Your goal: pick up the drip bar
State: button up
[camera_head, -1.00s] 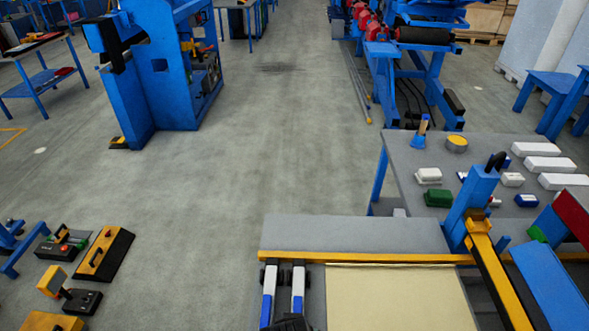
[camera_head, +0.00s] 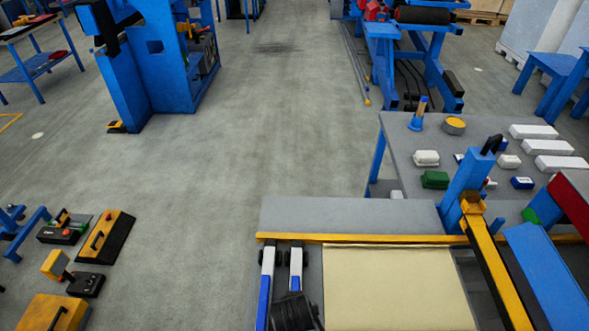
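I cannot single out a drip bar by its look in this view. A folded pair of white and blue links at the bottom centre seems to be my arm. The black part at its near end seems to be my gripper (camera_head: 293,312), partly cut by the lower edge. Its fingers cannot be made out, so its opening is unclear. It appears in front of a grey-topped bench (camera_head: 345,216) with a yellow edge rail (camera_head: 345,238). A cream panel (camera_head: 395,288) lies beyond the rail's near side, to the right of my arm.
A blue post with a yellow-black beam (camera_head: 492,265) stands over the bench's right part. A grey table (camera_head: 395,150) behind holds white blocks, a green block (camera_head: 434,180) and small items. Tools lie at lower left, including a yellow-black block (camera_head: 106,238). The central floor is clear.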

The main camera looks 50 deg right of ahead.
grip_shut()
dwell(0.3)
jog(key=shift+r, duration=0.1)
